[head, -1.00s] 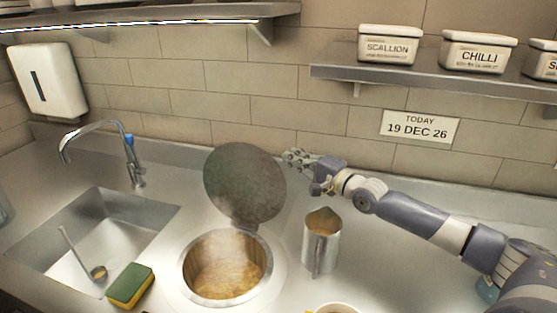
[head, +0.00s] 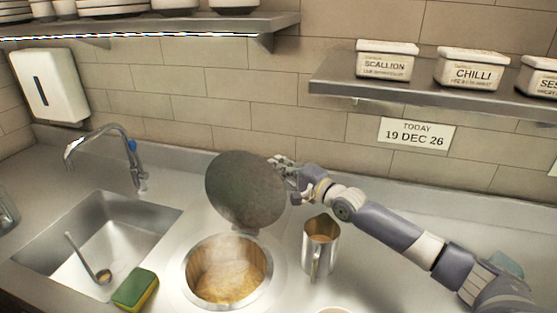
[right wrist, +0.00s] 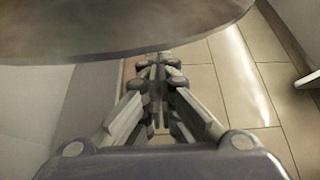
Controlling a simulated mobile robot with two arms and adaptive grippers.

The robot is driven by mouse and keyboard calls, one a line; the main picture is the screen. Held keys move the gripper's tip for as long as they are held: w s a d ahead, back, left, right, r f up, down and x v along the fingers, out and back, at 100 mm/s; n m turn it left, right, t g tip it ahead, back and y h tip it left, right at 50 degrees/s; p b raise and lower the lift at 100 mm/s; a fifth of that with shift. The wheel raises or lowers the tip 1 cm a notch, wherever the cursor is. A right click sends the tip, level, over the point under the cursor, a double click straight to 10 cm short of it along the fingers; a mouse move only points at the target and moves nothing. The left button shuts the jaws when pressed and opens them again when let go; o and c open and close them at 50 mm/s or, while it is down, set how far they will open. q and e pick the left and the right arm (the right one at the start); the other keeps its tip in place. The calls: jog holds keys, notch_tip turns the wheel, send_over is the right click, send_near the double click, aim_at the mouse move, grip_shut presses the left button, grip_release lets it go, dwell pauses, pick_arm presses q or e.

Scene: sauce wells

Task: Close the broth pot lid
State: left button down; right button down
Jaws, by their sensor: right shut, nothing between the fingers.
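The broth pot (head: 228,300) is set into the steel counter, with steaming brown broth inside. Its round grey lid (head: 245,188) stands open, tilted up at the back of the pot. My right gripper (head: 278,165) is at the upper right edge of the lid, its fingertips partly hidden behind it. In the right wrist view the gripper (right wrist: 157,75) is shut and empty, and the lid (right wrist: 130,25) spans the top of the picture, close to the fingertips. I cannot tell whether they touch. My left gripper is not in view.
A metal jug (head: 320,250) with brown liquid stands right of the pot, below my right arm. A sponge (head: 135,290) lies left of the pot, beside a sink (head: 70,225) holding a ladle (head: 88,258). A shelf (head: 420,98) with labelled tubs hangs above.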

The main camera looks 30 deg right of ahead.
aim_at(261, 168)
jog(key=shift+s+a, duration=0.2)
dwell(0.4)
jog(key=s+a+r+n+p, duration=0.1)
jog(key=s+a+p, duration=0.1)
jog(key=s+a+r+n+p, duration=0.1)
jog(key=s+a+p, duration=0.1)
jog(key=s+a+r+t+p, duration=0.1)
jog(key=a+p, duration=0.1)
jog(key=shift+s+a+r+n+y+p, duration=0.1)
jog(key=shift+s+a+n+y+p, duration=0.2)
jog(key=shift+s+n+p, duration=0.1)
jog(key=s+a+f+n+t, duration=0.1)
jog(key=s+a, duration=0.5)
jog(key=shift+a+f+n+y+p, duration=0.3)
jog(key=shift+a+f+n+y, duration=0.1)
dwell(0.3)
